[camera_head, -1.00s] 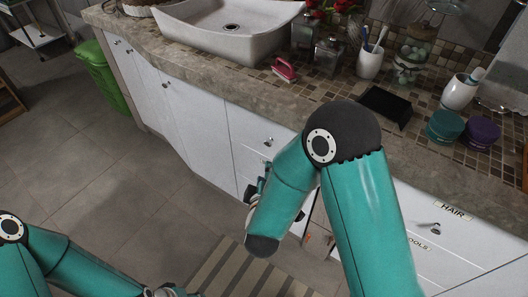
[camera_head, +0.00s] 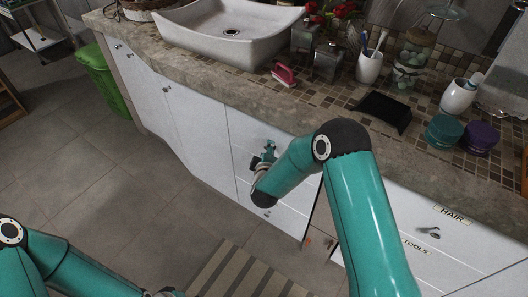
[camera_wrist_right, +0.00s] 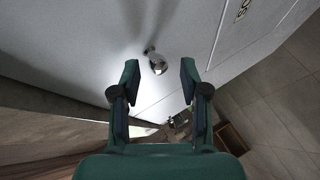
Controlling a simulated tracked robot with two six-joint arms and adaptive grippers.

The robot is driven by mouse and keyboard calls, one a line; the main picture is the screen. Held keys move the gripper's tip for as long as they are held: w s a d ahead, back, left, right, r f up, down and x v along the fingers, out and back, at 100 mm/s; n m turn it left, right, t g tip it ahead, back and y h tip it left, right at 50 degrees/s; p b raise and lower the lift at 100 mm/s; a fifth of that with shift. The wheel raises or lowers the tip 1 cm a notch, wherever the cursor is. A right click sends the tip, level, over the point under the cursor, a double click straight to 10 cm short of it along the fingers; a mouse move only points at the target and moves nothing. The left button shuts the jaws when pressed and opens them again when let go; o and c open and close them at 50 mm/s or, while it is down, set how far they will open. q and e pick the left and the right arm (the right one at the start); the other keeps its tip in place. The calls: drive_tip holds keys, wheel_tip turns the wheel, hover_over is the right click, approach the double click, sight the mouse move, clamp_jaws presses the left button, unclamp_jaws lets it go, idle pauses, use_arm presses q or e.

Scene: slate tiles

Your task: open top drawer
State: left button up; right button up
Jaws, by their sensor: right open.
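The white top drawer front (camera_head: 250,128) is below the countertop, in the column of fronts that my right gripper faces. It appears flush with the cabinet. In the right wrist view, its round metal knob (camera_wrist_right: 156,62) lies between the fingertips of my right gripper (camera_wrist_right: 158,78). The fingers are spread apart, and I see no contact with the knob. In the head view, my right gripper (camera_head: 263,157) is at this front and hides the knob. A lower knob (camera_head: 267,214) shows beneath it. My left arm is at the bottom left, with its fingers out of frame.
An open gap (camera_head: 320,225) with small items inside is right of this column. Drawers labelled HAIR (camera_head: 453,215) and TOOLS (camera_head: 415,247) are further right. The stone countertop (camera_head: 235,95) overhangs the fronts. A striped rug (camera_head: 240,272) lies on the floor.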

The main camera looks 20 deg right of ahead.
drive_tip(key=shift+w, duration=0.15)
clamp_jaws()
